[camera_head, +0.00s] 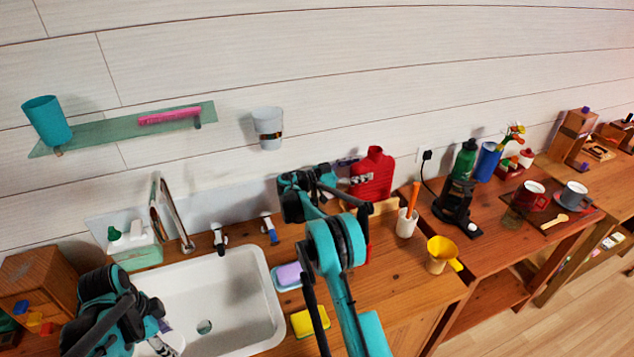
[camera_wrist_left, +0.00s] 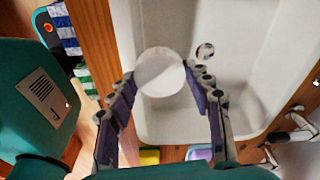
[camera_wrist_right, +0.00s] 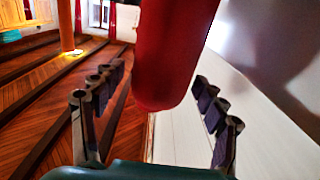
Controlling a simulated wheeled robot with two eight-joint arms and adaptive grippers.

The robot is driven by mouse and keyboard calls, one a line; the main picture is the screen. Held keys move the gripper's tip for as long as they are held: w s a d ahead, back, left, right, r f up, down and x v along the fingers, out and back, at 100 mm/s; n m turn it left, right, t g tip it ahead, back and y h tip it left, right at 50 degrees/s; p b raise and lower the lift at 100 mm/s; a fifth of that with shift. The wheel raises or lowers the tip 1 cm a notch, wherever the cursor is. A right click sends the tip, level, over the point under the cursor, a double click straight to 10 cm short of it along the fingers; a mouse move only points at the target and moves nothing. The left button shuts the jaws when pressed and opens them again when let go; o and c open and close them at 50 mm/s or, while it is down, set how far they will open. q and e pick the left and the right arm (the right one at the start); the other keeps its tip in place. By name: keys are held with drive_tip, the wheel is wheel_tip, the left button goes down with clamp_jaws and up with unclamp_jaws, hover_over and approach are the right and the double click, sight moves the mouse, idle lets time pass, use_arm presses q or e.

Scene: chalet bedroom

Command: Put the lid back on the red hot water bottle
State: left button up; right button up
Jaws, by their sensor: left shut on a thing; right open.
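The red hot water bottle (camera_head: 374,172) stands upright against the back wall, right of the sink; my right arm hides part of it. My right gripper (camera_head: 345,180) is beside it and open. In the right wrist view the red bottle (camera_wrist_right: 175,50) fills the space between the spread fingers, with no clear contact. My left gripper (camera_wrist_left: 165,95) is over the sink, shut on a round white thing (camera_wrist_left: 160,72), which may be the lid; I cannot tell. In the head view the left gripper (camera_head: 165,335) is at the sink's front left.
The white sink (camera_head: 235,290) has a tall tap (camera_head: 165,215). A purple soap (camera_head: 289,273) and a yellow sponge (camera_head: 310,320) lie right of it. A white cup with an orange handle (camera_head: 407,226) and a yellow funnel (camera_head: 440,255) stand near the bottle.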

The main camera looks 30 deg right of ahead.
sight(373, 164)
use_arm(q)
wheel_tip(373, 164, down, 2)
drive_tip(key=shift+b, duration=1)
use_arm(e)
drive_tip(key=d, duration=0.5)
drive_tip(key=shift+s+d+r, duration=0.1)
drive_tip(key=shift+s+r, duration=0.05)
drive_tip(key=shift+s, duration=0.2)
drive_tip(key=shift+r, duration=0.1)
clamp_jaws()
